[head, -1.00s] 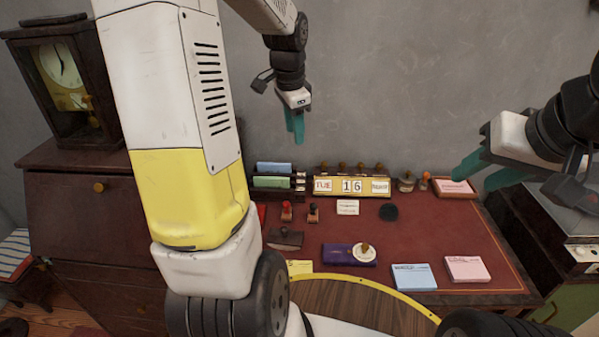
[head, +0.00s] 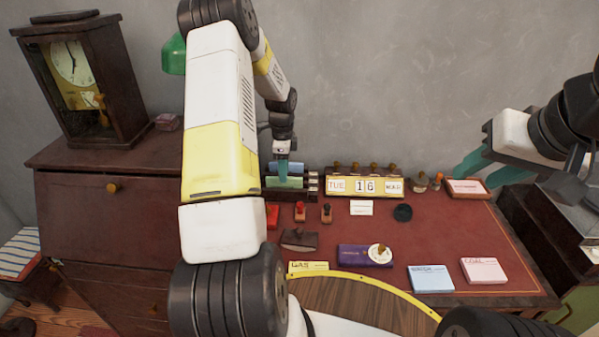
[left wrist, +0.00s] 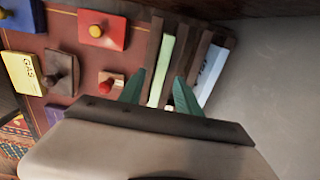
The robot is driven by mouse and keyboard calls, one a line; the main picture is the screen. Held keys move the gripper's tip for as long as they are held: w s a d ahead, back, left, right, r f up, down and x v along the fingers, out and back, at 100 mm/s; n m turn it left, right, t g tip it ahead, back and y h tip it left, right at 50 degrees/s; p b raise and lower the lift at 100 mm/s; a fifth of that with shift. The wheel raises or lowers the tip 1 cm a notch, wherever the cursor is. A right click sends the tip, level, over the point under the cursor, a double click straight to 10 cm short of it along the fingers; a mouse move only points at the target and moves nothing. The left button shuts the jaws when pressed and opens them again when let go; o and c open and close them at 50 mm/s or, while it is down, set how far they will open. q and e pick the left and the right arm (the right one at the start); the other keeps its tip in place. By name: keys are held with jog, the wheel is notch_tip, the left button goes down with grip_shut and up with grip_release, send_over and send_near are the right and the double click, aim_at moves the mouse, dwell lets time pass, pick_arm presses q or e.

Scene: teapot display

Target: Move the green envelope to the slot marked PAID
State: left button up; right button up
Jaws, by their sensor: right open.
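The green envelope (head: 285,182) stands in the front slot of a dark wooden rack (head: 313,188) at the back left of the desk. In the left wrist view the envelope (left wrist: 161,68) shows as a narrow pale-green strip. My left gripper (head: 283,166) is low over the rack. Its two teal fingers are apart in the left wrist view (left wrist: 157,90), with the envelope between them; I cannot tell whether they touch it. A blue envelope (left wrist: 213,75) stands in another slot. The slot labels are too small to read. My right gripper (head: 489,172) is open and empty at the right.
A calendar block (head: 365,186) stands right of the rack. Stamps (head: 300,212), a red box (head: 272,216), a purple box (head: 352,255) and blue (head: 431,278) and pink (head: 484,270) pads lie on the desk. The middle of the red desk top (head: 445,225) is fairly clear.

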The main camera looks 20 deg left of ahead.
aim_at(284, 186)
pick_arm(q)
notch_tip(284, 186, down, 3)
jog(key=shift+r, duration=0.1)
jog(key=shift+c, duration=0.4)
grip_shut()
jog(key=shift+r, duration=0.1)
